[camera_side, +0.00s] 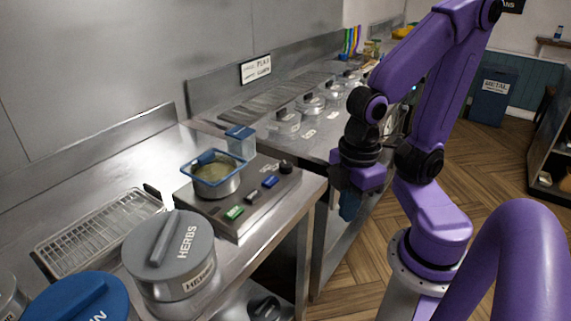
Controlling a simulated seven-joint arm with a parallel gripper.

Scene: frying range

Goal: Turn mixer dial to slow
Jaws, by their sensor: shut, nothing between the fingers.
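The mixer (265,213) is a low dark grey unit on the steel counter. A steel bowl (216,185) with a blue square rim and greenish contents sits on it. A round black knob (286,167), which looks like the mixer dial, stands at its right corner; its setting is too small to read. Green (234,213) and blue (270,182) pieces, with a dark one between, line the front edge. My gripper (349,214) hangs to the right of the mixer, beyond the counter edge, pointing down, shut and empty, apart from the knob.
A blue-edged clear container (241,140) stands behind the bowl. A grey-lidded HERBS pot (172,255), a blue-lidded pot (82,302) and a wire rack (98,232) are at the front left. Several lidded pans (284,121) line the back counter. Open space lies between gripper and mixer.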

